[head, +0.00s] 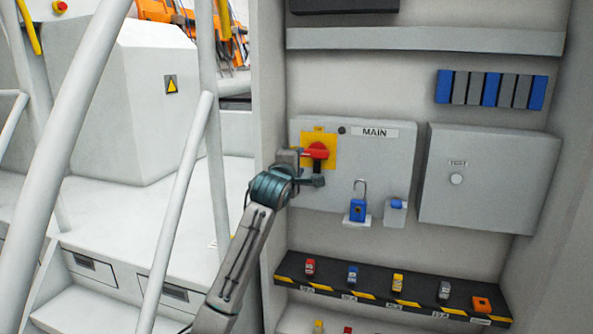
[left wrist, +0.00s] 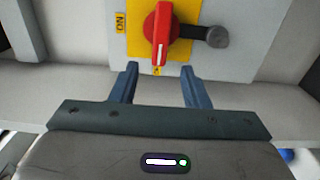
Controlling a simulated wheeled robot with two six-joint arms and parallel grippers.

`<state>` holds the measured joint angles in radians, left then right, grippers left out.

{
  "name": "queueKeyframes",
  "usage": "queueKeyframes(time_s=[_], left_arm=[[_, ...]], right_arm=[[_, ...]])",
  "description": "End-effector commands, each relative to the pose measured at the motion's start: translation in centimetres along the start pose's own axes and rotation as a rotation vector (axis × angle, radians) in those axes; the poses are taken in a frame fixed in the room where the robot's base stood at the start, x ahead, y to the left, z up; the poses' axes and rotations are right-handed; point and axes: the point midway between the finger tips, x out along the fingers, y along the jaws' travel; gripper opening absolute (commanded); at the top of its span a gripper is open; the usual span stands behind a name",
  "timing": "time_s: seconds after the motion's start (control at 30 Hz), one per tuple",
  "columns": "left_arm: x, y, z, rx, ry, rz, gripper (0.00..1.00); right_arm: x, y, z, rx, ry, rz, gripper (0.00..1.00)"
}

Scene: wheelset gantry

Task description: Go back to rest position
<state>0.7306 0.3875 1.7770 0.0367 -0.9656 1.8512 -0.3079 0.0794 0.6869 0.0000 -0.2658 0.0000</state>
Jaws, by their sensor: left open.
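My left gripper (head: 292,160) is in front of the MAIN panel (head: 385,165), just left of a red rotary switch (head: 318,151) on a yellow plate (head: 321,136). In the left wrist view the gripper (left wrist: 159,74) is open, with nothing between its two fingers. The red switch (left wrist: 160,32) is beyond the fingertips and seems apart from them. Its white-marked handle runs up and down in that view, beside a grey round-ended part (left wrist: 217,37). In the head view the gripper's fingertips are hard to make out. My right gripper is in neither view.
A blue padlock (head: 357,210) with a raised shackle stands right of the switch. A second grey box (head: 490,180) is further right. Below, a striped shelf (head: 330,282) holds several small coloured locks. White railings (head: 185,190) and steps stand close on the left.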

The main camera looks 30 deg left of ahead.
Motion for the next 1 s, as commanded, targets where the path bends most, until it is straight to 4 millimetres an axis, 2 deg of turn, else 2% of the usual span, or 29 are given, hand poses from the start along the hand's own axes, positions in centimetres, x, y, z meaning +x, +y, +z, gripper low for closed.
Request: queueKeyframes(time_s=[0.2,0.67,0.77,0.87,0.97,1.0], left_arm=[[-1.5,-0.1,0.1,-0.001,-0.001,-0.001,0.42],[-1.6,0.0,0.1,-0.001,0.000,-0.001,0.42],[-1.4,-0.5,0.1,0.006,-0.001,-0.009,0.42],[-0.6,-3.3,0.1,0.049,-0.002,-0.046,0.42],[0.6,-8.9,0.1,0.139,-0.009,-0.122,0.42],[1.1,-11.8,0.1,0.185,-0.015,-0.160,0.42]], right_arm=[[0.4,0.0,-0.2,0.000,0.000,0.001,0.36],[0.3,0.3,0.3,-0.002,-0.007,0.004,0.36],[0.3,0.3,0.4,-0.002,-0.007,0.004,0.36],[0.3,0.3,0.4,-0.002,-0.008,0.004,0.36],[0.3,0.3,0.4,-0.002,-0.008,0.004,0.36],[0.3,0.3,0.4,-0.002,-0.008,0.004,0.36]])
